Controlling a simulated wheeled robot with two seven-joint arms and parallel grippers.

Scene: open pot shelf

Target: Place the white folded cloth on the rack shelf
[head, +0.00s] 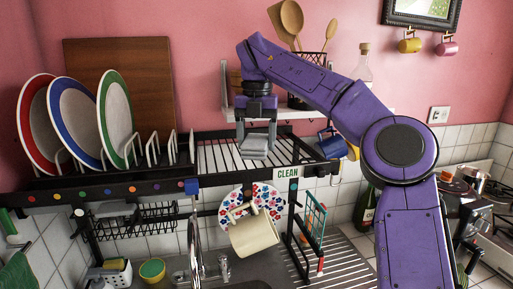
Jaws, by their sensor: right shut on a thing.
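The purple arm reaches in from the right and ends in my right gripper (257,134), which points down over the rack shelf (217,157). The gripper is shut on a small greyish-white folded cloth (254,150), which hangs at its fingertips. The cloth is above or at the shelf's bars; I cannot tell whether it touches them. The shelf is a black frame with light bars, and its bars are bare to the left of the cloth. A "CLEAN" label (288,173) is on the front edge. My left gripper is not in view.
Red-, blue- and green-rimmed plates (116,118) stand in the rack's left part, before a wooden board (150,80). A cream mug (254,234) and a patterned plate (267,197) are below the shelf. A blue mug (331,145) hangs at its right end. A tap (196,250) stands below.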

